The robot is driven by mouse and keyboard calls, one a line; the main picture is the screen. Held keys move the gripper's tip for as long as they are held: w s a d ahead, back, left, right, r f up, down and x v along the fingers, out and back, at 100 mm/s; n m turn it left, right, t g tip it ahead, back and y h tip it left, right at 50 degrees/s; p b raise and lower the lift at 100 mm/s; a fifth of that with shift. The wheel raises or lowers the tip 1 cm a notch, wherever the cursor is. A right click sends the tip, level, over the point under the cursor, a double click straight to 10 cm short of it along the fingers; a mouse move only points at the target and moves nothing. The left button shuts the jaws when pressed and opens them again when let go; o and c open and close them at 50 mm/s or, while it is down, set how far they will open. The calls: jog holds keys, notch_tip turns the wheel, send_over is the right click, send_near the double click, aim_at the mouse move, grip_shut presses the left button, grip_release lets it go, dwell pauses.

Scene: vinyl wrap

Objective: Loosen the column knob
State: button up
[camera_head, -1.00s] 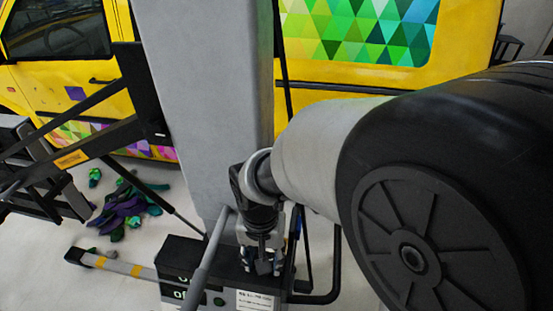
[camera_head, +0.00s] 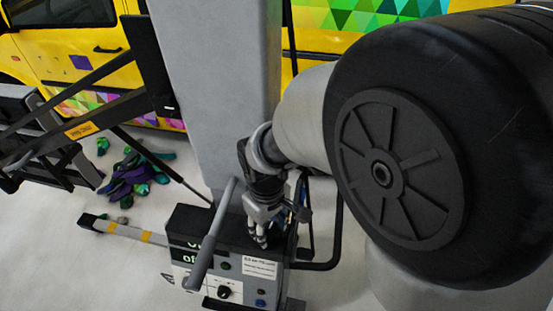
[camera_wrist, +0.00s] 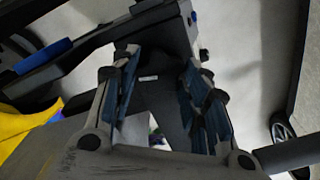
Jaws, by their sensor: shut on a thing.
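The grey column (camera_head: 222,90) stands upright in the middle of the head view, with a control box (camera_head: 190,222) at its foot. My gripper (camera_head: 259,236) points down over the box, beside the column's lower right side. In the wrist view, the blue-padded fingers of my gripper (camera_wrist: 160,95) stand apart with a dark surface visible between them. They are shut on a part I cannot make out. No column knob can be clearly picked out. A dark round dial (camera_head: 224,292) is on the box's front panel, apart from the fingers.
A slanted grey lever (camera_head: 209,240) rises beside my gripper. A black bent tube (camera_head: 338,225) runs at the right of the box. A yellow vehicle (camera_head: 75,65) stands behind. Black arms and a low striped leg (camera_head: 125,229) extend left. Crumpled coloured pieces (camera_head: 135,178) lie on the floor.

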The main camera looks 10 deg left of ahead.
aim_at(269, 230)
jog(key=n, duration=0.4)
jog(key=shift+n+p, duration=0.3)
jog(key=shift+n, duration=1.9)
jog(key=o, duration=1.1)
notch_tip(269, 230, up, 12)
